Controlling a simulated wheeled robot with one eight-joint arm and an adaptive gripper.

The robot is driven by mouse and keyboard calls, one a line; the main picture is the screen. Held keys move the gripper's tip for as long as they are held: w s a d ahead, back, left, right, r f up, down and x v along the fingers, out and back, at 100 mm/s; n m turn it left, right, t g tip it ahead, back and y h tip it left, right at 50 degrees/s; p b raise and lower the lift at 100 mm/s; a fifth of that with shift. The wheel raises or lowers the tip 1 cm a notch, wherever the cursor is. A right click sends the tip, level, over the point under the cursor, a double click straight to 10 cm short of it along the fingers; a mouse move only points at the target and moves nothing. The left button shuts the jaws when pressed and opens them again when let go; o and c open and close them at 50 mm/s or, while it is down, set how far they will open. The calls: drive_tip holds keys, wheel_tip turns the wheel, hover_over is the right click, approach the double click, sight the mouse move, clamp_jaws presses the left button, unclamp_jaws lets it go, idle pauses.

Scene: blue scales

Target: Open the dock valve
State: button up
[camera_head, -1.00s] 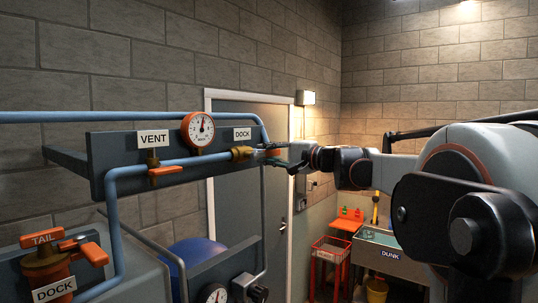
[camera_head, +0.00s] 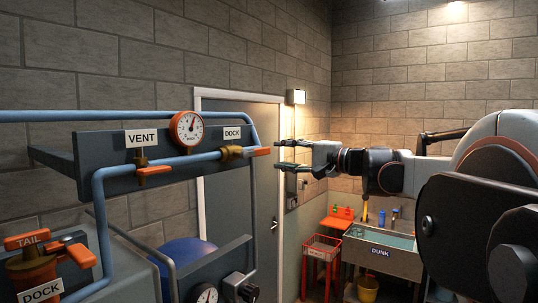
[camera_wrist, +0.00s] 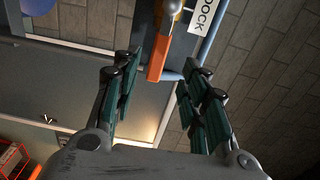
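The dock valve is a brass body (camera_head: 231,153) with an orange lever (camera_head: 261,152) at the right end of the upper blue pipe, below a DOCK label (camera_head: 232,133). Its lever sticks out to the right, roughly in line with the pipe in the head view. My gripper (camera_head: 279,155) is open and empty, just right of the lever tip and apart from it. In the wrist view, the lever (camera_wrist: 157,60) shows between the two spread fingers of my gripper (camera_wrist: 158,70), with the DOCK label (camera_wrist: 203,17) beside it.
A VENT valve lever (camera_head: 154,170) and a round gauge (camera_head: 187,129) sit left on the same dark panel (camera_head: 85,160). A lower-left valve has TAIL (camera_head: 27,240) and DOCK (camera_head: 44,290) labels. A sink marked DUNK (camera_head: 380,252) and a red stand (camera_head: 321,247) are behind.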

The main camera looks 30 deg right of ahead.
drive_tip(key=shift+v, duration=1.05)
